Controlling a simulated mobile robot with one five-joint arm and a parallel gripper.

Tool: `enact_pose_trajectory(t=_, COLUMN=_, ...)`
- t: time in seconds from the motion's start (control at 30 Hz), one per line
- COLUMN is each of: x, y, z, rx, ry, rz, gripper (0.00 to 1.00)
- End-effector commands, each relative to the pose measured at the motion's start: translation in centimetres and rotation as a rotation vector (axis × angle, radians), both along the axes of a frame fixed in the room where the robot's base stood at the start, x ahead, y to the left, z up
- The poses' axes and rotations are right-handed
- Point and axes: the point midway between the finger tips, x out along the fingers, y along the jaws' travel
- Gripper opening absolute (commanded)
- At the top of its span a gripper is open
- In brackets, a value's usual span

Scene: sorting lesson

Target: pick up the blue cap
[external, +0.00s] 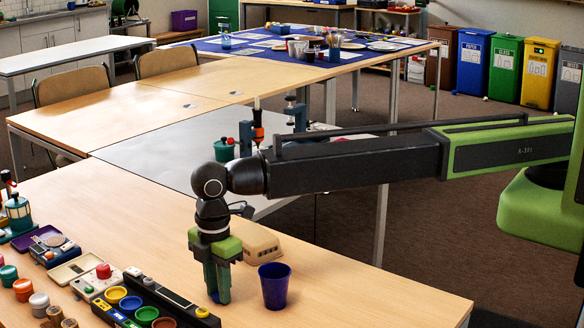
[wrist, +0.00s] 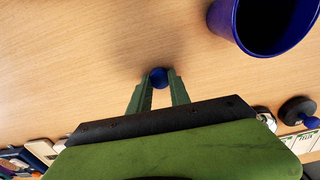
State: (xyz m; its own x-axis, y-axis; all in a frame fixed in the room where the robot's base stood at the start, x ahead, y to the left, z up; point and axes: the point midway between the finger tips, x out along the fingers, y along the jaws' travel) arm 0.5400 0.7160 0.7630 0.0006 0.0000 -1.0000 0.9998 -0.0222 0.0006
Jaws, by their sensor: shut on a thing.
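The blue cap (wrist: 158,76) shows in the wrist view as a small, round, dark blue thing between my fingertips. My gripper (wrist: 159,88) is shut on it, with one green finger on each side. In the external view my gripper (external: 218,297) points straight down, with its fingertips low at the wooden table (external: 120,225). The fingers mostly hide the cap there, and I cannot tell whether it touches the table.
A dark blue cup (external: 274,286) stands just right of my gripper; it also shows in the wrist view (wrist: 226,24). A tan box (external: 262,246) lies behind it. A tray with coloured round wells (external: 150,300) and several small items stand to the left.

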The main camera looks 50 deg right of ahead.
Motion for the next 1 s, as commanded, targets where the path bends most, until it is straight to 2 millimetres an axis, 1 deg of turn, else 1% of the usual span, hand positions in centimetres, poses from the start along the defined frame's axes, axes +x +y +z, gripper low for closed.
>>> enact_pose_trajectory(t=0.17, x=0.0, y=0.0, z=0.1, rx=0.0, ry=0.0, rz=0.0, gripper=0.0)
enact_pose_trajectory(t=0.23, x=0.0, y=0.0, z=0.6, rx=0.0, ry=0.0, rz=0.0, gripper=0.0)
enact_pose_trajectory(t=0.37, x=0.0, y=0.0, z=2.6, rx=0.0, ry=0.0, rz=0.0, gripper=0.0)
enact_pose_trajectory(t=0.5, x=0.0, y=0.0, z=5.3, rx=0.0, ry=0.001, rz=0.0, gripper=0.0)
enact_pose_trajectory(t=0.57, x=0.5, y=-1.7, z=5.7, rx=0.0, ry=0.0, rz=-0.003, gripper=0.0)
enact_pose_trajectory(t=0.8, x=2.6, y=-6.9, z=9.1, rx=0.0, ry=0.0, rz=-0.003, gripper=0.0)
enact_pose_trajectory(t=0.9, x=3.3, y=-8.7, z=10.2, rx=0.0, ry=0.0, rz=-0.002, gripper=0.0)
enact_pose_trajectory(t=1.0, x=3.9, y=-9.9, z=10.8, rx=0.0, ry=0.0, rz=-0.001, gripper=0.0)
